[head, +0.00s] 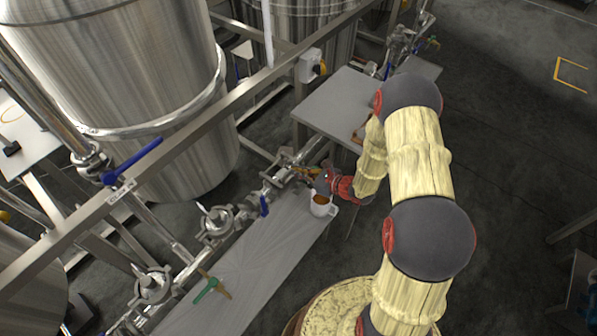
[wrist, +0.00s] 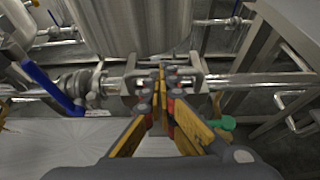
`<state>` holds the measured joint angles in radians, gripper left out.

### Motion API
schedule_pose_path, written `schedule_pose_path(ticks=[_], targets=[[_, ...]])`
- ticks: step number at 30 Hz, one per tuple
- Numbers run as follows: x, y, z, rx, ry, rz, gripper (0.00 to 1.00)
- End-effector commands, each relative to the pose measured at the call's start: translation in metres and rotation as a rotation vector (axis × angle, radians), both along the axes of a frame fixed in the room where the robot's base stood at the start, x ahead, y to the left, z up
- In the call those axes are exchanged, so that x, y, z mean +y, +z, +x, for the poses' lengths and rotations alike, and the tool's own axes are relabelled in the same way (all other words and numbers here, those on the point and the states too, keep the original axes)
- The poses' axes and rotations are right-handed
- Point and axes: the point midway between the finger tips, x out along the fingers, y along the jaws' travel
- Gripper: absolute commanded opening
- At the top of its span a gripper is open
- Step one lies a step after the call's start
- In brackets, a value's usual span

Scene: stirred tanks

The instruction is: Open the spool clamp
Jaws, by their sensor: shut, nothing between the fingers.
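A horizontal steel pipe run with clamped joints crosses the wrist view. A bracket-like steel fitting (wrist: 131,84), which looks like the spool clamp, sits on this line just ahead of my gripper (wrist: 162,72). My gripper's yellow-and-black fingers are shut and empty, with their tips in front of the fitting and hiding its middle. I cannot tell whether they touch it or whether the clamp is latched. In the head view, my gripper (head: 310,173) is at the right end of the pipe line, above the bench edge; the clamp is hard to make out there.
A blue-handled valve (wrist: 52,88) is left of the fitting; a green knob (wrist: 224,123) is to the right. A steel tank (head: 130,70) and frame rail stand behind. A grey table (head: 345,100) is beyond.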

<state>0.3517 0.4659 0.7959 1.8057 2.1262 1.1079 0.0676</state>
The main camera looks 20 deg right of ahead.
Motion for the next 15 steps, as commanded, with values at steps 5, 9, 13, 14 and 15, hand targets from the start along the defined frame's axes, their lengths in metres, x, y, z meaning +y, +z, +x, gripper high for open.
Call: schedule_pose_path(ticks=[5,9,13,14,15], targets=[[0.004,0.014,0.006,0.042,0.004,-0.037,0.00],[0.008,0.022,0.011,0.094,0.004,-0.074,0.00],[0.011,0.027,0.015,0.134,0.004,-0.103,0.00],[0.011,0.028,0.016,0.143,0.003,-0.109,0.00],[0.012,0.030,0.017,0.155,0.003,-0.117,0.00]])
